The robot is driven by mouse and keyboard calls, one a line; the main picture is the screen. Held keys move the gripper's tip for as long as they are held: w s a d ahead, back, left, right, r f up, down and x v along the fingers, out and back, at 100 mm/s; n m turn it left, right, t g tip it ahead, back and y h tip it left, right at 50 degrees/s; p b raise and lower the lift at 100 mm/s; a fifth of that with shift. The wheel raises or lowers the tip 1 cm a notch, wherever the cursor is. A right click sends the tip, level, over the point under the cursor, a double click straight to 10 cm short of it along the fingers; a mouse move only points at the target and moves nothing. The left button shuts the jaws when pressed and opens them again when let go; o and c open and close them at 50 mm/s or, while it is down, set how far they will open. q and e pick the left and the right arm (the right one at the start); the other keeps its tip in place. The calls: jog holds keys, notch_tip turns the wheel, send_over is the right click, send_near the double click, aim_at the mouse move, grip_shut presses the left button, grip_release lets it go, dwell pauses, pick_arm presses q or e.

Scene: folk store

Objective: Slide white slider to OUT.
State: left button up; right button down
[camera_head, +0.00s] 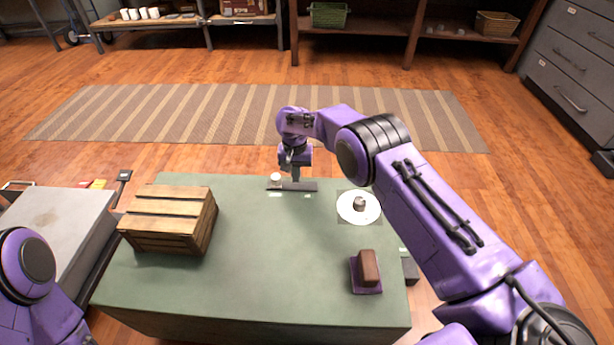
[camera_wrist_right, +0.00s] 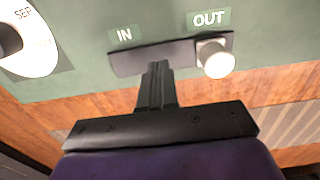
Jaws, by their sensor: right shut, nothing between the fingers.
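The white slider (camera_wrist_right: 214,58) is a short round knob on a dark track (camera_wrist_right: 135,62). In the right wrist view it sits at the track's right end, beside the OUT label (camera_wrist_right: 209,18). The IN label (camera_wrist_right: 124,35) is by the other end. In the head view the slider (camera_head: 276,179) is at the left end of the track (camera_head: 305,186). My right gripper (camera_wrist_right: 157,72) is shut and empty, its fingertips over the middle of the track. A gap shows between them and the slider. My left gripper is out of view.
A wooden crate (camera_head: 170,220) stands on the left of the green table (camera_head: 265,270). A white dial (camera_head: 350,214) with a grey knob lies to the right. A brown block on a purple base (camera_head: 368,270) is near the front right. The table's middle is clear.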

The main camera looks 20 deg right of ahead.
notch_tip(320, 180, up, 8)
jog(key=p, duration=0.6)
